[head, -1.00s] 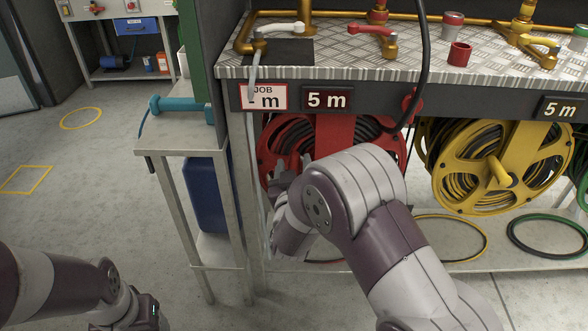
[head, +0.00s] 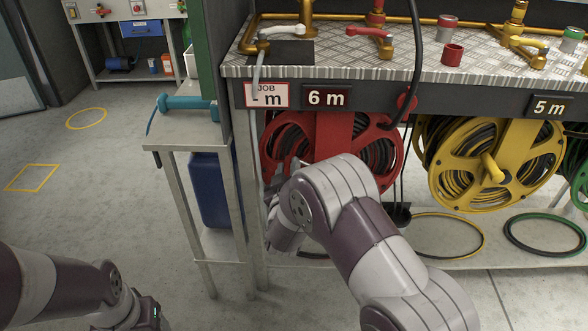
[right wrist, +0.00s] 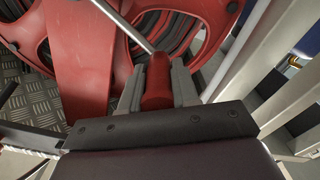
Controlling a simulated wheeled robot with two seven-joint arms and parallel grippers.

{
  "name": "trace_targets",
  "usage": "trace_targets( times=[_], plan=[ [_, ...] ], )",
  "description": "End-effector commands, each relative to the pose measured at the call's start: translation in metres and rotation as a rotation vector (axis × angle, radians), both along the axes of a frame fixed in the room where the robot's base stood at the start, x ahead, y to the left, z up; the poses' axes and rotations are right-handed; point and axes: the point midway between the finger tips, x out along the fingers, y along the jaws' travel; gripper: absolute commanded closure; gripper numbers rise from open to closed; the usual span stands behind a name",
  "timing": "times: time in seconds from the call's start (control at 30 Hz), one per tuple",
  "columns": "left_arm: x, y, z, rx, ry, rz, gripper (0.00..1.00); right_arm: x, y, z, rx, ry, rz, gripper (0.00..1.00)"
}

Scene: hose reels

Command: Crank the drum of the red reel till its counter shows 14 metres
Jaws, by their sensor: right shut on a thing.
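The red reel (head: 375,150) hangs under the bench at its left end, with dark hose on its drum. Its counter (head: 326,97) reads 6 m. My right gripper (right wrist: 157,80) is shut on the red crank handle (right wrist: 158,85), which sits on a metal rod in front of the drum. The red reel fills the upper part of the right wrist view (right wrist: 75,60). In the head view my right arm hides the handle and part of the reel. My left gripper (head: 150,315) is at the bottom edge, low over the floor, and its fingers are cut off.
A yellow reel (head: 487,165) with a 5 m counter (head: 552,105) is to the right. The job sign (head: 266,95) is partly covered by a hanging hose. A small side table (head: 185,137) with a teal tool stands left. Valves line the bench top (head: 400,63).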

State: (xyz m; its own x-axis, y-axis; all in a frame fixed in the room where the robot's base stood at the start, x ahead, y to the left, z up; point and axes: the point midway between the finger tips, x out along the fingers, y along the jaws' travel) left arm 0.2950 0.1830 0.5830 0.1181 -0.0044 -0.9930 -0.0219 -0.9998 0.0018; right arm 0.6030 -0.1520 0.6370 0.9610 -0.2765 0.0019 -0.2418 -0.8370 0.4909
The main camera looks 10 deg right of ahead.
Motion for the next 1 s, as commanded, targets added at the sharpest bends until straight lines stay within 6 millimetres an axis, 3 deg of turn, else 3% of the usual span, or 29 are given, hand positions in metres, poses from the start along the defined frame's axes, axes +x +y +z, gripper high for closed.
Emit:
trace_targets(
  times=[0.17,0.53,1.0],
  plan=[
    [0.0,0.0,0.01,0.0,0.0,0.0,0.35,0.011,0.006,-0.02,-0.159,0.052,0.001,1.0],
    [0.0,0.0,0.02,0.0,0.0,0.0,0.35,0.013,0.011,-0.063,-0.498,0.149,0.001,1.0],
    [0.0,0.0,0.023,0.0,0.0,0.0,0.35,0.008,-0.002,-0.116,-0.921,0.271,0.001,1.0]
  ],
)
